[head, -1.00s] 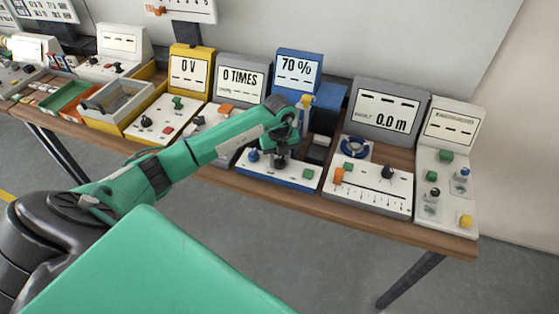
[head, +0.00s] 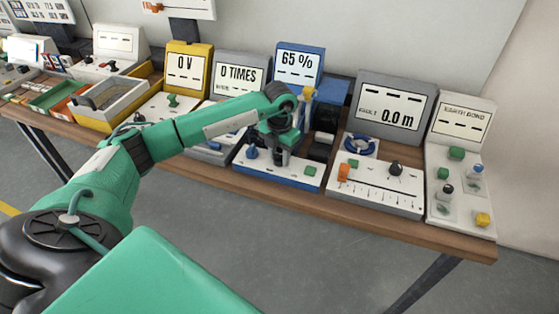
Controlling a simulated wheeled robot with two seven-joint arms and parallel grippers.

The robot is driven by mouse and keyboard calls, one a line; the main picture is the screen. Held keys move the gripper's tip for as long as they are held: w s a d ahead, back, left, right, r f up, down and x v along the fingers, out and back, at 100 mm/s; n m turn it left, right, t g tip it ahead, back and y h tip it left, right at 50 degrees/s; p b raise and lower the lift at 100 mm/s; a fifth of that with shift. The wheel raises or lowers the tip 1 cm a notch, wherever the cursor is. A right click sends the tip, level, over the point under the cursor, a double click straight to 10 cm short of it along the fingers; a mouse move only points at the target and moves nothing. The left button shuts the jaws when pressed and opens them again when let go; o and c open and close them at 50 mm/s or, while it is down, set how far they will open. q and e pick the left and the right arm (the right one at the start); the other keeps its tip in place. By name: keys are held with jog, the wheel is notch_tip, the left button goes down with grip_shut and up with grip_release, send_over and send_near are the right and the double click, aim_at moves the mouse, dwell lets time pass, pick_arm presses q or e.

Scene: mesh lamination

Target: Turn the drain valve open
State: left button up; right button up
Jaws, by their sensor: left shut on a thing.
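The blue station has a display (head: 298,64) reading 65 %, and a white panel with a blue edge (head: 277,178). My left gripper (head: 281,158) points down at this panel and is shut on a small part there, apparently the drain valve. The jaws hide the valve, so its angle cannot be told. A blue knob (head: 251,152) stands just left of the gripper, and a green button (head: 310,169) lies to its right. A yellow-topped blue post (head: 308,95) rises behind the gripper. My right gripper is not in view.
A yellow station (head: 188,65) reading 0 V and a grey one (head: 240,74) reading 0 TIMES stand to the left. A grey station (head: 394,102) reading 0.0 m with a slider panel stands close right. The wooden table's front edge (head: 350,223) is clear.

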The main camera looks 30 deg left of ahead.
aim_at(279, 154)
pick_arm(q)
jog(key=m+b, duration=0.2)
jog(key=m, duration=0.1)
jog(key=shift+f, duration=0.1)
jog(key=shift+m+b, duration=0.7)
jog(key=shift+m, duration=0.5)
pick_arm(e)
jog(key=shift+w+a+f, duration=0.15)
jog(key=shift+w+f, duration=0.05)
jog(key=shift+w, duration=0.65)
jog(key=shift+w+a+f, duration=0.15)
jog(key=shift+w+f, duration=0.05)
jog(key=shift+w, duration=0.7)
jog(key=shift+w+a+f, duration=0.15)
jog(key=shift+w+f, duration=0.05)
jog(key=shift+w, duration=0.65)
pick_arm(q)
jog(key=shift+r, duration=0.2)
jog(key=o, duration=1)
notch_tip(279, 154, up, 14)
jog(key=b, duration=0.1)
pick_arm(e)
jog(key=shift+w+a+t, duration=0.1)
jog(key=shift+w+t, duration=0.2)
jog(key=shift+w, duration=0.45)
